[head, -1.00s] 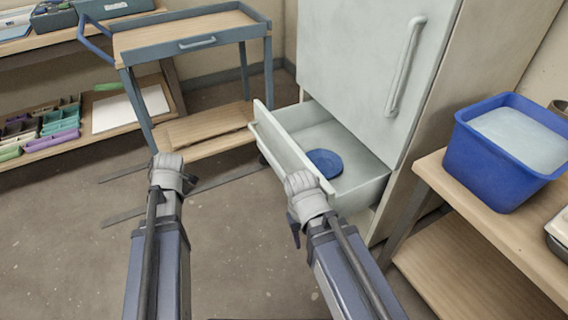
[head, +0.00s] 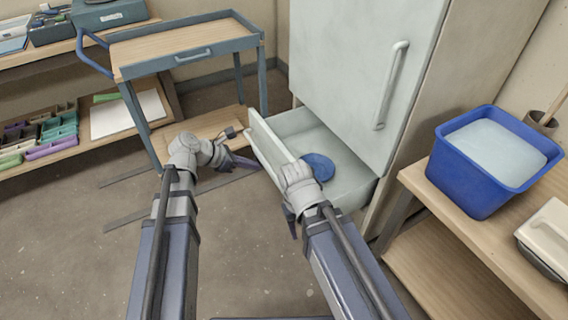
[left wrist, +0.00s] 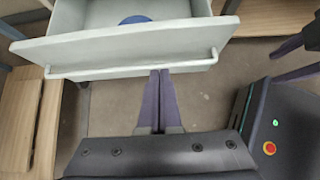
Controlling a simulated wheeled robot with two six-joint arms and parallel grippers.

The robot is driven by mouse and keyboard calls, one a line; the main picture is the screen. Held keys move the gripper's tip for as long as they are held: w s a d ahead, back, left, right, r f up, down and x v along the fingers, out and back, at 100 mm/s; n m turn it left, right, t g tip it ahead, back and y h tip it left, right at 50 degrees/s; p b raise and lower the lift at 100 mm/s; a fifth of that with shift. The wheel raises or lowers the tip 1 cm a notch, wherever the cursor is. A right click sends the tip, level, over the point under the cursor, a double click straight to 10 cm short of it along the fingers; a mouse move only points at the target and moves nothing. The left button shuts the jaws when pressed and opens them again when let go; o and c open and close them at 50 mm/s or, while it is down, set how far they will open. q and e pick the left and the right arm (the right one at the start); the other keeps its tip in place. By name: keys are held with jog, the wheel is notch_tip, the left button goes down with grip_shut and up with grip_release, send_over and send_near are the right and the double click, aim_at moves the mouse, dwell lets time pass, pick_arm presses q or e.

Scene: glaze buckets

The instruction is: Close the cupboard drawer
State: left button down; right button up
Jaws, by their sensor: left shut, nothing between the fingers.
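The pale grey cupboard drawer (head: 345,180) is pulled open below the cupboard's large door (head: 350,60). A round blue thing (head: 320,167) lies inside it. In the left wrist view the drawer's front panel (left wrist: 120,48) and its long bar handle (left wrist: 130,70) face me. My left gripper (head: 247,163) is shut and empty. Its purple fingers (left wrist: 159,75) point at the handle, with the tips close to or touching the bar; I cannot tell which. My right gripper (head: 291,222) is low, near the drawer's front right corner, mostly hidden by its wrist.
A blue trolley (head: 190,50) stands to the left of the drawer, with its lower shelf near my left wrist. A wooden table (head: 490,240) with a blue bucket (head: 465,185) stands at the right. The floor (head: 80,250) at the front left is clear.

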pick_arm(q)
jog(key=b+x, duration=0.2)
jog(key=x, duration=0.2)
jog(key=b+x, duration=0.2)
jog(key=x, duration=0.2)
jog(key=d+r+b+x, duration=0.1)
jog(key=b+x, duration=0.1)
jog(key=x, duration=0.2)
jog(key=shift+w+r+b, duration=0.1)
jog(key=shift+w+b, duration=0.15)
jog(key=shift+b, duration=0.1)
jog(key=shift+w+d, duration=0.3)
jog(key=shift+d, duration=0.3)
jog(key=shift+d, duration=0.1)
jog(key=w+d, duration=0.4)
jog(key=d, duration=0.4)
jog(key=w+d, duration=0.5)
jog(key=d, duration=0.3)
jog(key=shift+d, duration=0.4)
jog(key=shift+s, duration=0.1)
